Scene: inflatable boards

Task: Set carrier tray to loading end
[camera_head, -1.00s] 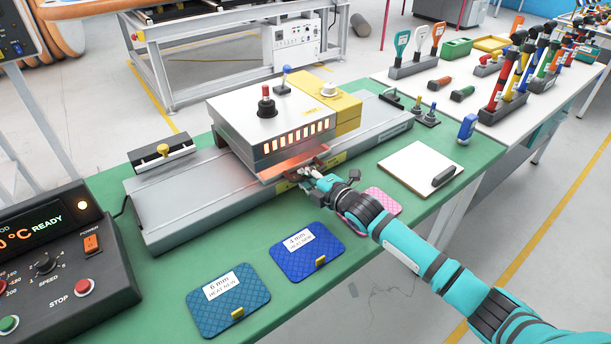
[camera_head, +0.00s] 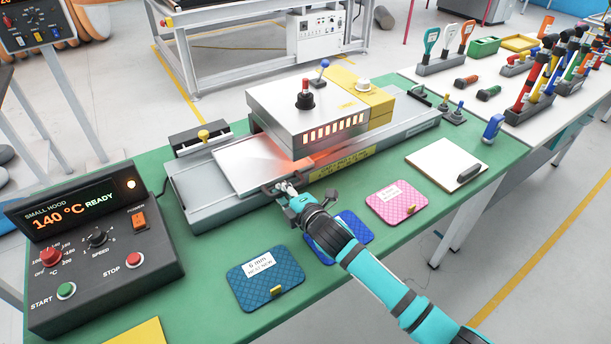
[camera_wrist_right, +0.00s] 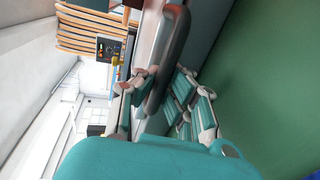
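The carrier tray (camera_head: 246,166) is a flat silver plate on the grey rail bed. It now sticks out to the left of the heater hood (camera_head: 300,112), with its right part near the glowing opening. My right gripper (camera_head: 284,189) is at the tray's front edge. In the right wrist view, its fingers lie on both sides of a dark bar-shaped handle (camera_wrist_right: 168,58) and look closed on it. The fingertips are partly hidden. My left gripper is not in view.
The control box (camera_head: 92,250) reads 140 °C READY at left. Blue and pink sample boards (camera_head: 397,203) lie in front of the rail. A white pad (camera_head: 440,160) lies at right.

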